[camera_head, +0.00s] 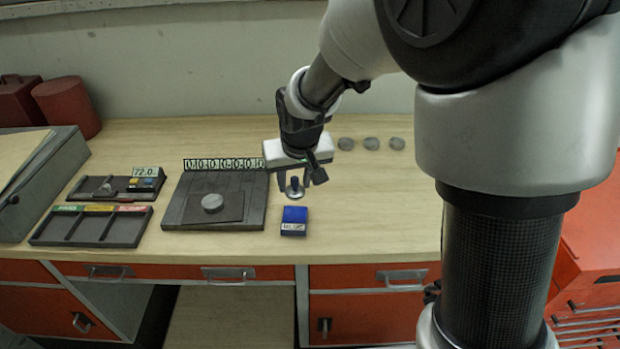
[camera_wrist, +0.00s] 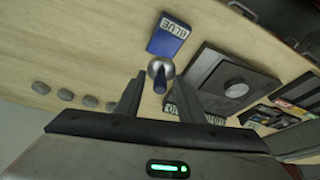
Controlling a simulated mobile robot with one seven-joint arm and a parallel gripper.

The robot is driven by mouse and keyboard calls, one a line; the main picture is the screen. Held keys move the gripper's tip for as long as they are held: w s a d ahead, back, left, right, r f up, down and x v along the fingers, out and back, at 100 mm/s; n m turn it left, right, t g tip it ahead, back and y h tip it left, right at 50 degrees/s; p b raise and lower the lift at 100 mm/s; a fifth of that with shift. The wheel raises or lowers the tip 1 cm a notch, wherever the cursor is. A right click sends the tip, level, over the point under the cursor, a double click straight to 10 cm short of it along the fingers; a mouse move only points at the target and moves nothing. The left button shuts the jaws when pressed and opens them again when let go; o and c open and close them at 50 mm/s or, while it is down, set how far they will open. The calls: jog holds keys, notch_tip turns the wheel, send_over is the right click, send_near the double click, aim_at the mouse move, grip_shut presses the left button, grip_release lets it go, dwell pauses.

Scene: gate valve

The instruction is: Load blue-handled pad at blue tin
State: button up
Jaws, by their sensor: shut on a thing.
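The blue tin (camera_head: 294,221) lies on the bench toward its front edge, with a white label reading BLUE. It also shows in the wrist view (camera_wrist: 168,36), just beyond the pad. The blue-handled pad (camera_head: 294,190) has a dark blue handle and a round silvery base. My gripper (camera_head: 299,180) points down and is shut on the pad's handle. The pad is just behind the tin in the head view. It also shows between the fingers in the wrist view (camera_wrist: 158,68). Whether the pad's base touches the bench is unclear.
Several grey discs (camera_head: 371,144) lie behind and right of my gripper. Left stand a dark plate with a grey disc (camera_head: 212,203), a counter strip (camera_head: 222,163), a 72.0 display device (camera_head: 118,187) and a three-slot tray (camera_head: 92,226). Bench right of the tin is clear.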

jog(key=shift+a, duration=0.15)
jog(key=shift+f+b, duration=2.05)
jog(key=shift+f, duration=0.95)
jog(key=shift+f+b, duration=0.6)
jog(key=shift+r+p, duration=2.35)
jog(key=shift+r, duration=1.25)
